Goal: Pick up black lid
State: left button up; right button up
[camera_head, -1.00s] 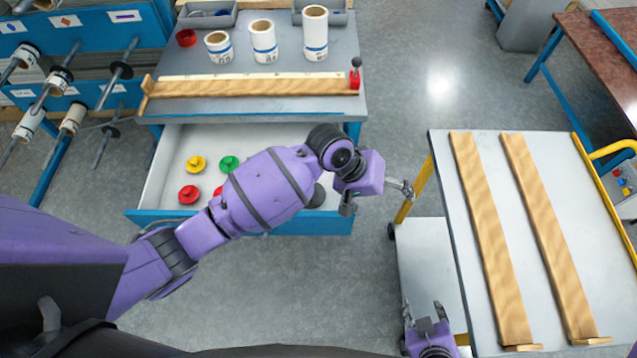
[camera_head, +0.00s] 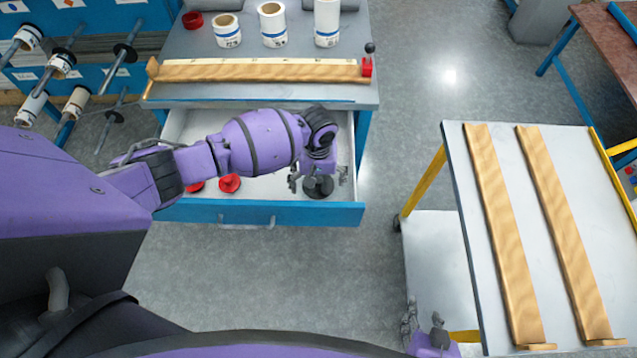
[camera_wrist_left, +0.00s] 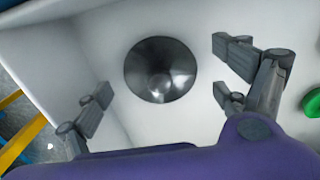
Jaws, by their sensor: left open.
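The black lid (camera_head: 318,187) lies on the white floor of the open drawer, near its front right corner. In the left wrist view the lid (camera_wrist_left: 161,70) is a dark shiny disc with a raised middle, seen from above. My left gripper (camera_head: 318,178) is over the lid. Its fingers (camera_wrist_left: 160,80) are open, one on either side of the lid in the wrist view, with nothing between them; the height left above the lid is hard to tell. My right gripper (camera_head: 424,322) is at the bottom of the head view, open and empty, beside the cart.
Red lids (camera_head: 229,183) lie left of the black lid in the drawer (camera_head: 290,213). A green lid (camera_wrist_left: 312,103) shows at the wrist view's right edge. The drawer walls stand close by. The workbench (camera_head: 200,42) above holds white rolls (camera_head: 273,25) and a wooden bar (camera_head: 260,73).

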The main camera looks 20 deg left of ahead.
pick_arm(q)
jog(key=shift+w+d+f, duration=0.1)
jog(key=shift+f, duration=0.45)
jog(key=shift+r, duration=0.1)
jog(key=c, duration=1.8)
